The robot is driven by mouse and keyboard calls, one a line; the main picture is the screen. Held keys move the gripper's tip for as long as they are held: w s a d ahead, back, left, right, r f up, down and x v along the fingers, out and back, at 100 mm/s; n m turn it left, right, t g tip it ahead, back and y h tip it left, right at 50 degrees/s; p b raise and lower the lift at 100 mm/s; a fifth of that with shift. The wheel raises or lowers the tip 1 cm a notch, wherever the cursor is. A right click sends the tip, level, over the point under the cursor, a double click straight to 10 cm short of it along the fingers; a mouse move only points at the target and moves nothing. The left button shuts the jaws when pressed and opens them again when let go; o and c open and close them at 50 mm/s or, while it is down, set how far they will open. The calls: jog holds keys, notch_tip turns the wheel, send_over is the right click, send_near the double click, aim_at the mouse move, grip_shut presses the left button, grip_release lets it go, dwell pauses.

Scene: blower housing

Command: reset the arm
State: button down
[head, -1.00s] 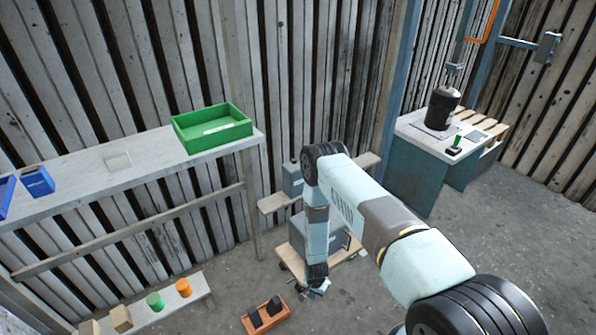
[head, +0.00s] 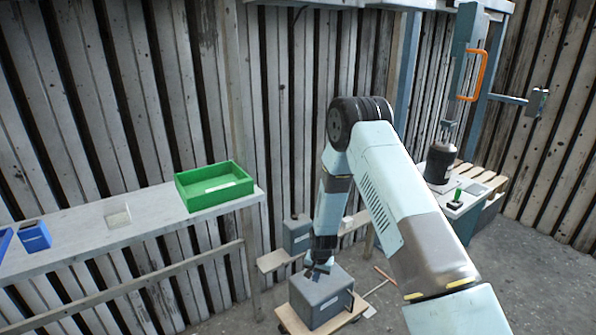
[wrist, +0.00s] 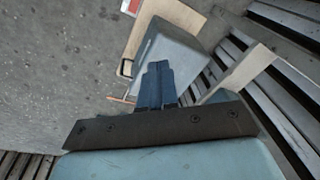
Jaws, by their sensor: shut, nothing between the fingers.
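My gripper (head: 319,268) hangs at the end of my pale blue arm in the head view, pointing down. It is above and just behind the grey box-shaped housing (head: 321,296) as seen there; I cannot tell the exact gap. In the wrist view my gripper (wrist: 157,68) shows as two dark blue fingers held together, with nothing between them. The grey housing (wrist: 165,50) lies beyond the fingertips in that view, partly hidden by them. It rests on a wooden board (head: 345,322).
A shelf (head: 150,226) on the left holds a green tray (head: 214,186) and a blue bin (head: 35,236). A press (head: 466,75) with an orange handle (head: 473,75) and a dark cylinder (head: 438,164) stand at the right. A second grey box (head: 297,235) sits behind my arm. Open floor (head: 525,275) shows at the right.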

jog(key=d+r+n+t, duration=0.1)
jog(key=d+r, duration=0.1)
jog(key=r, duration=0.9)
jog(key=d+r, duration=0.2)
jog(key=r, duration=0.9)
jog(key=s+d+r+n+t, duration=0.1)
jog(key=s+d+r, duration=0.15)
jog(key=r, duration=0.65)
jog(key=s+d+r, duration=0.2)
jog(key=s+r, duration=0.2)
jog(key=r, duration=0.5)
jog(key=s+d+r+t, duration=0.1)
jog(key=s+d+r, duration=0.4)
jog(key=s+r, duration=0.7)
jog(key=s+d+r, duration=0.1)
jog(key=s+r, duration=0.1)
jog(key=s, duration=0.6)
jog(key=s+d+r+n+t, duration=0.1)
jog(key=s+d+r, duration=0.1)
jog(key=s, duration=0.7)
jog(key=shift+r+n+h, duration=0.3)
jog(key=shift+r+h, duration=0.1)
